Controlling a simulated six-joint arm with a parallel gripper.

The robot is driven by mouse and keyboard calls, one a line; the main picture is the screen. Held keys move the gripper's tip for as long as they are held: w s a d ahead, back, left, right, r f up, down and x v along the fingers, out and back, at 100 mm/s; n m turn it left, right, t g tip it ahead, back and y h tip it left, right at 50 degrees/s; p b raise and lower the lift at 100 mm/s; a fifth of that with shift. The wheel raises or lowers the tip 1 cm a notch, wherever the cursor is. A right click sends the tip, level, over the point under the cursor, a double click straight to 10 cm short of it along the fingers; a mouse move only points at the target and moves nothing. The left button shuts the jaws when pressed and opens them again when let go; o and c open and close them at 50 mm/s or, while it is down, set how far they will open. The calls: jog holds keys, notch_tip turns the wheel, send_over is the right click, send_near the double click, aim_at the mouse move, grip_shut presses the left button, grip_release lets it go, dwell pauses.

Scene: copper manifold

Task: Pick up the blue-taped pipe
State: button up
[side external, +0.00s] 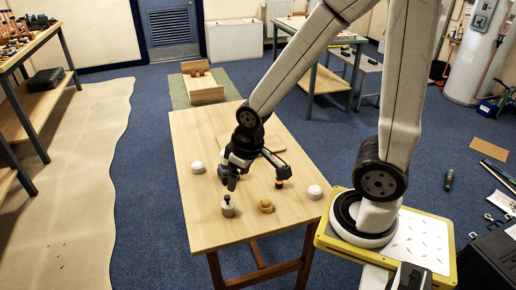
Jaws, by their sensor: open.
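My gripper (229,178) points down over the middle of the wooden table (203,234); its jaws are open, with no pipe visible between them. I cannot make out a pipe that is clearly taped blue. A pale cylinder with a dark top (228,208) stands in front of and below my gripper. A yellow-brown fitting (266,206) lies to its right. My gripper and wrist hide part of the tabletop.
White round pieces sit at the table's left (197,168) and right (314,192). A flat board (269,141) lies behind my gripper. The front of the tabletop is clear. A wooden box (205,92) stands on the floor beyond the table.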

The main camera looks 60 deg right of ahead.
jog(key=d+f+n+g+h, duration=0.1)
jog(key=d+f+n+h, duration=0.3)
jog(key=d+f+n, duration=0.1)
jog(key=d+f+n+g+h, duration=0.1)
jog(key=d+f+n+h, duration=0.3)
jog(key=d+f+n, duration=0.2)
jog(key=d+f+n+g+h, duration=0.2)
jog(key=d+f+n+h, duration=0.3)
jog(key=d+f, duration=0.3)
jog(key=shift+s+d+n, duration=0.2)
jog(key=shift+d+n, duration=0.1)
jog(key=shift+d, duration=0.35)
jog(key=shift+w+d+f+n+t+h, duration=0.2)
jog(key=shift+f+n+t+h, duration=0.1)
jog(key=shift+f+n, duration=0.1)
jog(key=shift+x, duration=1.3)
